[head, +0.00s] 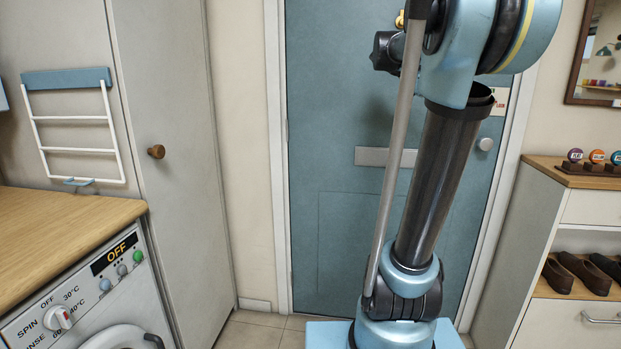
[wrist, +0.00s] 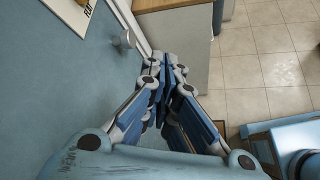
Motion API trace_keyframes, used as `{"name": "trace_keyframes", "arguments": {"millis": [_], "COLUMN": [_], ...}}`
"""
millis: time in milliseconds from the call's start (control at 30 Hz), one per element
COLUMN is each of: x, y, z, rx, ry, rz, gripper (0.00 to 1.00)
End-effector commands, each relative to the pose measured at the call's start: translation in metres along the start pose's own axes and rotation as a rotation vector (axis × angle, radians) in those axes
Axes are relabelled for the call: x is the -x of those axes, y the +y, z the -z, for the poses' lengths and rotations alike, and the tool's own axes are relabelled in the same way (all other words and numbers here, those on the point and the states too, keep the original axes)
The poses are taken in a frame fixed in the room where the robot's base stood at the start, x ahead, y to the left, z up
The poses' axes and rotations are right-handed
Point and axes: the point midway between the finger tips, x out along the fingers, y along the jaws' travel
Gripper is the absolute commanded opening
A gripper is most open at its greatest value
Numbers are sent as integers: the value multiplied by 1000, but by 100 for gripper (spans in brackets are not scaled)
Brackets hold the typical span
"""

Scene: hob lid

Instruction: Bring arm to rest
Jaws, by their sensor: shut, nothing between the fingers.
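My gripper (wrist: 168,92) shows in the wrist view, its blue and grey fingers closed together with nothing between them. It points down past the blue door, with tiled floor beyond. In the head view my arm rises in front of the door and bends at the top of the picture. The gripper itself is out of the head view.
A blue door (head: 335,220) stands close behind my arm. A washing machine (head: 95,290) under a wooden worktop (head: 50,225) is at left, beside a tall cupboard (head: 175,180). A shelf unit (head: 520,250) holding shoes (head: 580,272) is at right. Tiled floor (wrist: 270,75) lies clear between.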

Motion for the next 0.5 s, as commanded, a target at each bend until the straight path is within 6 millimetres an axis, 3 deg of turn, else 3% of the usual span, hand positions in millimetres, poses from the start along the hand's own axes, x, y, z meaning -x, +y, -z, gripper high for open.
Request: {"name": "trace_keyframes", "arguments": {"millis": [33,500], "x": [-3,-13], "y": [-26,-242], "z": [13,149], "rx": [-56,-617], "ry": [46,435], "rz": [17,326], "gripper": [0,0]}}
